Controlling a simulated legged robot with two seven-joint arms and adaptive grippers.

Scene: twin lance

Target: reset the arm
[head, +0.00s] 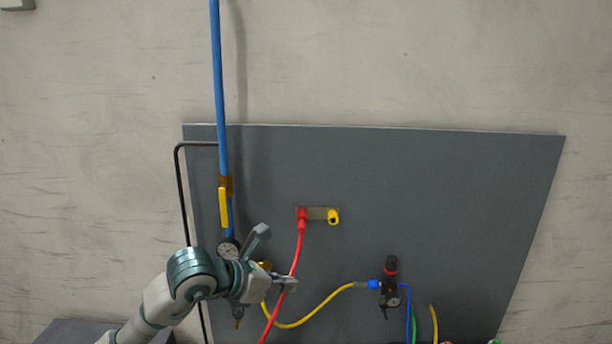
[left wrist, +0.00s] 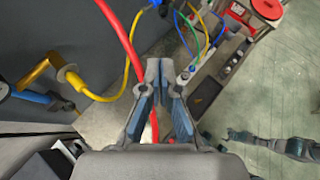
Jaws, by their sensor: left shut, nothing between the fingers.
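My left arm (head: 190,280) comes in from the lower left in the head view, in front of the grey panel (head: 450,190). Its gripper (head: 288,283) is shut and empty, beside the red hose (head: 299,250). In the left wrist view the fingertips (left wrist: 160,66) come close together at the centre, and the red hose (left wrist: 121,32) passes behind the fingers. I cannot tell whether the hose touches them. A dark arm, probably my right, ends in a small gripper (left wrist: 237,135) at the lower right of that view; its jaws are too small to read.
A blue pipe (head: 218,80) with a yellow valve handle (head: 223,207) and a gauge (head: 228,249) stands left of the gripper. A red plug (head: 302,215) and a yellow hose (head: 325,300) are near. A black regulator (head: 391,285) sits right. The panel's upper right is clear.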

